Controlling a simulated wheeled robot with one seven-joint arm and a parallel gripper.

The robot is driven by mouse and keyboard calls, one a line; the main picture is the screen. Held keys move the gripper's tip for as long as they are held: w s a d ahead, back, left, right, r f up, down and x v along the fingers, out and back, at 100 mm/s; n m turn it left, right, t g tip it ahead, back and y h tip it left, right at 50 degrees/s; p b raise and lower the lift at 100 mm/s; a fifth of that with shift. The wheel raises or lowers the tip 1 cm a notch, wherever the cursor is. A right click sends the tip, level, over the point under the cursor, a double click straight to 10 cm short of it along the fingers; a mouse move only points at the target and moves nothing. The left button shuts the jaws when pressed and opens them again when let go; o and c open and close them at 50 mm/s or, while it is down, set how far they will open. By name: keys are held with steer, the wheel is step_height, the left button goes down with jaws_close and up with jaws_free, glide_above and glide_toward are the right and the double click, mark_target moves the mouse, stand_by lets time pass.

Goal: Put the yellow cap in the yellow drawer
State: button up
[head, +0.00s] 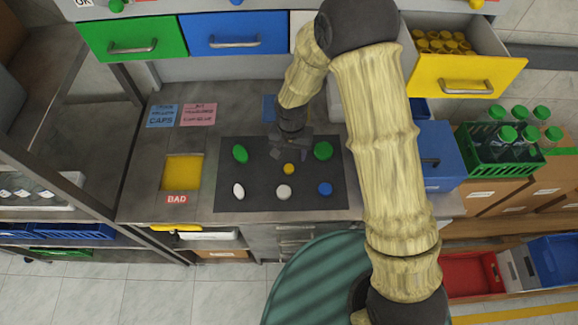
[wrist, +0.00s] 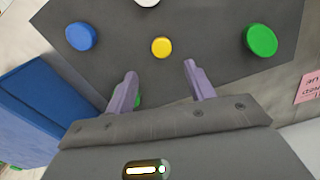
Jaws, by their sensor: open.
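The yellow cap (head: 289,169) lies on the dark mat (head: 304,200), near its middle. In the wrist view the yellow cap (wrist: 161,47) is beyond the fingertips and roughly centred between them. My gripper (head: 291,154) is over the mat, just behind the cap in the head view. Its two fingers are apart and empty in the wrist view (wrist: 160,68). The yellow drawer (head: 466,76) at the upper right is pulled open and holds several yellow caps.
Green caps (head: 240,153) (head: 323,151), white caps (head: 238,190) (head: 284,191) and a blue cap (head: 325,189) surround the yellow cap. A yellow-bottomed opening (head: 182,172) marked BAD is at left. The green drawer (head: 133,40) and blue drawer (head: 236,32) look shut. A blue box (head: 436,150) stands right.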

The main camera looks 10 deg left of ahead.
mark_target(289, 168)
steer(key=shift+f, duration=0.8)
steer(key=shift+s+f+p, duration=0.15)
steer(key=shift+f+p, duration=0.25)
steer(key=shift+p, duration=0.05)
steer(key=shift+s+a+f+p, duration=0.1)
steer(key=shift+f+p, duration=0.3)
steer(key=shift+f, duration=0.7)
steer(key=shift+s+a+f+p, duration=0.1)
steer(key=shift+f+p, duration=0.3)
steer(key=shift+f, duration=0.7)
steer(key=shift+c, duration=0.4)
steer(key=c, duration=1)
jaws_close()
